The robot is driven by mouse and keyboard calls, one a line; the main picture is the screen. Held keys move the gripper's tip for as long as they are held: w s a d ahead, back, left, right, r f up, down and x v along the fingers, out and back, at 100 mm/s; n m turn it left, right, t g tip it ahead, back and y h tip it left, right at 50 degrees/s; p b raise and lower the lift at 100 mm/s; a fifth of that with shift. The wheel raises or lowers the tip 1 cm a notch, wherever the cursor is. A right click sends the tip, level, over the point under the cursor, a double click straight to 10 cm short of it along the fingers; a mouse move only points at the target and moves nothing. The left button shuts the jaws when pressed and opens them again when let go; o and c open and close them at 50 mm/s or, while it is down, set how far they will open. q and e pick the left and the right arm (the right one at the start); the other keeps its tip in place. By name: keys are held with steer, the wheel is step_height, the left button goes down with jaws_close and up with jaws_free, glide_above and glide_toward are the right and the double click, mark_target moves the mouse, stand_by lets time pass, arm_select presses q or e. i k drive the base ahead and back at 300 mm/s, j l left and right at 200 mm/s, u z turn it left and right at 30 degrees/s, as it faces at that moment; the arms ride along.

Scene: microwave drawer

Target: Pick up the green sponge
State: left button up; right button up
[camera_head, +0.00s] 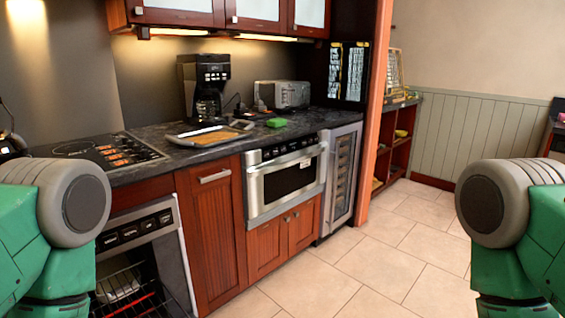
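The green sponge (277,122) is a small bright green block. It lies on the dark stone counter (180,155), near the counter's front edge above the microwave drawer (284,180). It is in front of the toaster and to the right of a tray. Nothing covers it. Green and grey parts of my two arms show at the left and right edges of the view. Neither of my grippers is in view, and no part of me is near the sponge.
A tray (186,140) with flat items, a black coffee maker (203,88) and a silver toaster (283,95) stand on the counter. A cooktop (105,150) is at left. An open oven (145,250) is below it. The tiled floor (385,260) is clear.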

mark_target(277, 122)
steer(key=i+l+z, duration=0.35)
steer(key=i, duration=0.55)
steer(key=i+z, duration=0.4)
steer(key=i, duration=0.45)
steer(key=i+u, duration=0.2)
steer(key=i, duration=0.35)
steer(key=i+l+u, duration=0.2)
steer(key=i, duration=0.3)
steer(key=i+l+u, duration=0.25)
steer(key=i, duration=0.3)
